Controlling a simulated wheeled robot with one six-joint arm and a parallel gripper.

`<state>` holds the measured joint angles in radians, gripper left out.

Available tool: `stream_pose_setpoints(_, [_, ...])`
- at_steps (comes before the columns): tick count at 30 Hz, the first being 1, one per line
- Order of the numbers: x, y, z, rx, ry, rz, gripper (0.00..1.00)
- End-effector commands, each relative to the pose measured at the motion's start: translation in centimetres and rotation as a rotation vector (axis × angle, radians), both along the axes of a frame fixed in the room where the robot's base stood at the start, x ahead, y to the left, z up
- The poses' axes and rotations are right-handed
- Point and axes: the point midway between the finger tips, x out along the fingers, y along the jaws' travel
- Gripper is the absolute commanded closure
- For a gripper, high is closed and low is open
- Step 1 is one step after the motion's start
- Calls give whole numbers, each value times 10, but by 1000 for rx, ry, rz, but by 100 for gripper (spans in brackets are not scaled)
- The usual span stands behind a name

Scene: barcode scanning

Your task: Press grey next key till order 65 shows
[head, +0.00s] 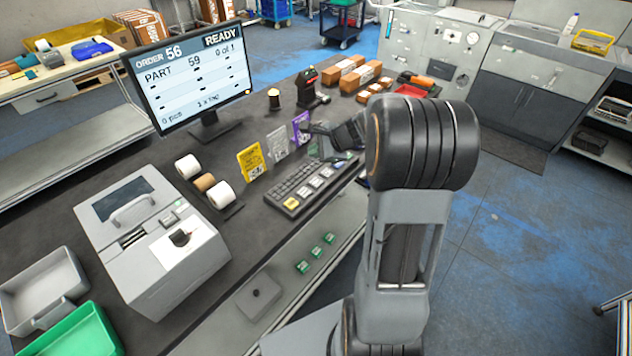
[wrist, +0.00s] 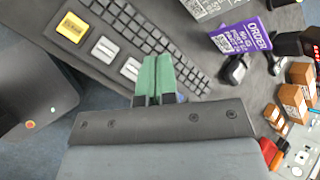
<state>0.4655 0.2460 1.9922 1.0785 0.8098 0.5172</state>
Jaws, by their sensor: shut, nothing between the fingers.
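The monitor (head: 195,75) reads ORDER 56, PART 59, 0 of 1 and READY. The keyboard (head: 285,184) lies near the bench's front edge. It has a yellow key (head: 291,203) at its near end and pale grey keys (head: 303,192) in a row beyond it. In the wrist view the yellow key (wrist: 71,28) and two pale keys (wrist: 104,49) show left of the fingers. My gripper (head: 322,150) is shut and empty, with green fingertips (wrist: 157,80) over the keyboard's far part. The fingers hide some keys; contact cannot be told.
Yellow, grey and purple cards (head: 301,128) stand behind the keyboard; the purple one reads ORDER. A scanner (head: 309,88) and brown boxes (head: 360,76) are farther along. Label rolls (head: 204,182) and a grey printer (head: 150,240) stand nearer. Open floor lies right of the bench.

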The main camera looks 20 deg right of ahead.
Motion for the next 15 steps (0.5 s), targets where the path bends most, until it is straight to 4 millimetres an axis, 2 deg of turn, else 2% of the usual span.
stream_pose_setpoints(8, [0, 1, -3, -2, 0, 3, 100])
stream_pose_setpoints(15, [-1, 1, -19, -2, 1, 4, 100])
